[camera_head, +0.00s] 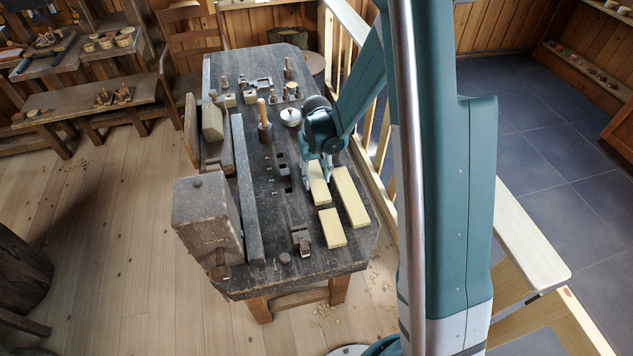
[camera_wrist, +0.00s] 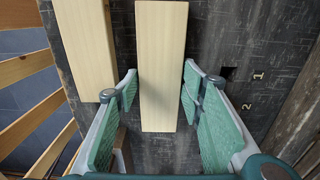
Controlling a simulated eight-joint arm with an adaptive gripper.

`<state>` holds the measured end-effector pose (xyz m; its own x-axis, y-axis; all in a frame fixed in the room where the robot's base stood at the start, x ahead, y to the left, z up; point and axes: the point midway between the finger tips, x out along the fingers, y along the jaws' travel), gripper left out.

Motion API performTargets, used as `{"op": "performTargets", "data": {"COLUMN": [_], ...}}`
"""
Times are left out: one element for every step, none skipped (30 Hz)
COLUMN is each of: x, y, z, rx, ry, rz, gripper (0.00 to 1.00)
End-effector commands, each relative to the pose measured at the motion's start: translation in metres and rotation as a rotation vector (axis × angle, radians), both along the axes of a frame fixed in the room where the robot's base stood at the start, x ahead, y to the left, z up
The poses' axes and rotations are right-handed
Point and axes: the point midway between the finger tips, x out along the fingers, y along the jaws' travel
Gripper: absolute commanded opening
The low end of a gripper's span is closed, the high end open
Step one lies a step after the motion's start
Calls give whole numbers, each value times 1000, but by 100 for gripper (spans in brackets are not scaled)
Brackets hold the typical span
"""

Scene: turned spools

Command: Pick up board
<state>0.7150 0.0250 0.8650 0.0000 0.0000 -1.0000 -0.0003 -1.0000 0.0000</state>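In the head view three pale wooden boards lie on the dark workbench: a board under my gripper (camera_head: 319,187), a longer board (camera_head: 350,197) to its right, and a short board (camera_head: 332,228) nearer the front. My gripper (camera_head: 316,178) points down over the first board, hiding its far part. In the wrist view my gripper (camera_wrist: 160,88) is open, with one green-padded finger on each side of a pale board (camera_wrist: 162,60). Another board (camera_wrist: 86,45) lies to the left, outside the fingers.
The workbench (camera_head: 268,195) carries a mallet (camera_head: 265,122), a white lidded pot (camera_head: 290,117), a small dark tool (camera_head: 301,241) and a large wooden block (camera_head: 205,215). A long raised rail (camera_head: 246,190) runs along the left. A wooden railing (camera_head: 384,190) stands close on the right.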

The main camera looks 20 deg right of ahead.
Motion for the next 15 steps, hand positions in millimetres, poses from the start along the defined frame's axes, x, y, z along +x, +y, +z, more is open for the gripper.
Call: {"op": "performTargets", "data": {"x": [0,0,0,0,0,0,0,0,0,0,0,0,0,0,0], "y": [0,0,0,0,0,0,0,0,0,0,0,0,0,0,0], "z": [0,0,0,0,0,0,0,0,0,0,0,0,1,1,2], "rx": [0,0,0,0,0,0,0,0,0,0,0,0,0,0,0], "ry": [0,0,0,0,0,0,0,0,0,0,0,0,0,0,0], "rz": [0,0,0,0,0,0,0,0,0,0,0,0,0,0,0], "gripper": [31,27,23,23,23,23,23,23,23,23,23,23,23,23,23]}}
